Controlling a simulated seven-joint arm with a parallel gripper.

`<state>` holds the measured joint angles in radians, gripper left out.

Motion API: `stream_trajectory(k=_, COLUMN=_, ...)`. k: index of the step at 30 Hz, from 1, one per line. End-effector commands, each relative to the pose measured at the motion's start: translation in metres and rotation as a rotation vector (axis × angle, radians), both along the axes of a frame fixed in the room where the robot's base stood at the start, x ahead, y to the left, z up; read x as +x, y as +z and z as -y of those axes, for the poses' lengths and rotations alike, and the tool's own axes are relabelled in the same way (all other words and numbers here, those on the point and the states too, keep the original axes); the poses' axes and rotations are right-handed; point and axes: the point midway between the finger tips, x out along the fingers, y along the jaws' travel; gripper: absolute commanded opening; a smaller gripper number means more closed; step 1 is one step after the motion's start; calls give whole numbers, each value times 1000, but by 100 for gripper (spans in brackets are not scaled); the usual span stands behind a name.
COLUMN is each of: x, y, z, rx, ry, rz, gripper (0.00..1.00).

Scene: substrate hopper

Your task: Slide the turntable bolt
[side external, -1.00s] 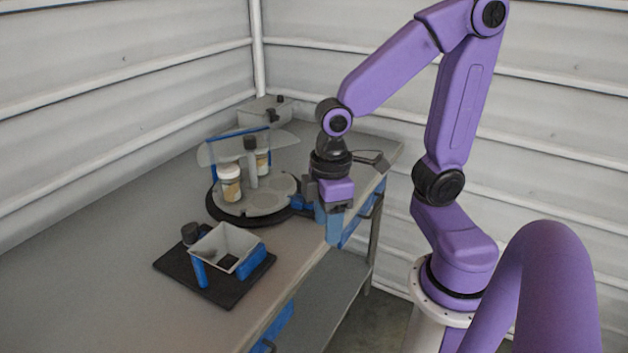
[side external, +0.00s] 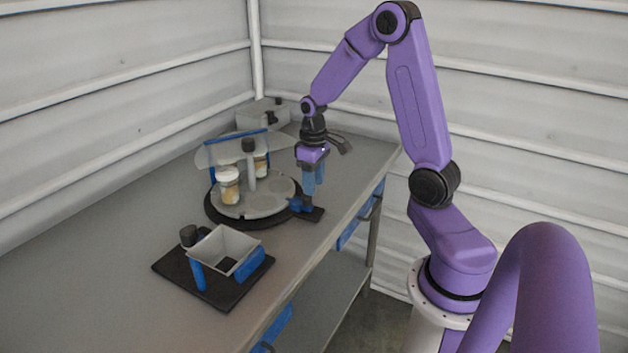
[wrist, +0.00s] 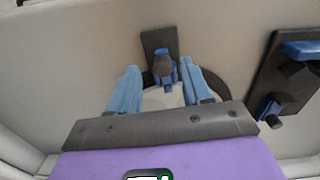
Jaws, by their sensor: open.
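The turntable (side external: 262,207) is a round grey disc with a black rim on the bench. Its bolt (side external: 297,204) is a small blue-and-dark piece at the disc's right edge, on a dark plate (side external: 317,215). My gripper (side external: 312,203) points down over the bolt area, fingers open. In the wrist view, the bolt's dark knob (wrist: 164,68) shows between the two blue fingers of my gripper (wrist: 160,74), with a gap on each side. In the side view the fingers partly hide the bolt. I cannot tell their exact height above it.
Two jars, the nearer one (side external: 228,186), stand on the turntable by a clear curved screen and a central post (side external: 249,165). A grey hopper (side external: 226,246) on a black base stands at the front. A grey box (side external: 264,113) is behind. The left bench is clear.

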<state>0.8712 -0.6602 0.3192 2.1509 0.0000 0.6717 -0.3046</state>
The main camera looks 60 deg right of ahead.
Motion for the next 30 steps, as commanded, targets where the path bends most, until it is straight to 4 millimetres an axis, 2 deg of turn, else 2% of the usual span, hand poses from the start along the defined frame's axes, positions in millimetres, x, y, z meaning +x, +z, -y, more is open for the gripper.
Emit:
stream_trajectory(k=7, x=22, y=0, z=-3, rx=0, ry=3, rz=1, gripper=49)
stream_trajectory(k=18, x=20, y=-40, z=-3, rx=1, ry=2, rz=-3, gripper=49)
stream_trajectory(k=30, x=20, y=-50, z=-3, rx=0, ry=2, rz=0, gripper=49)
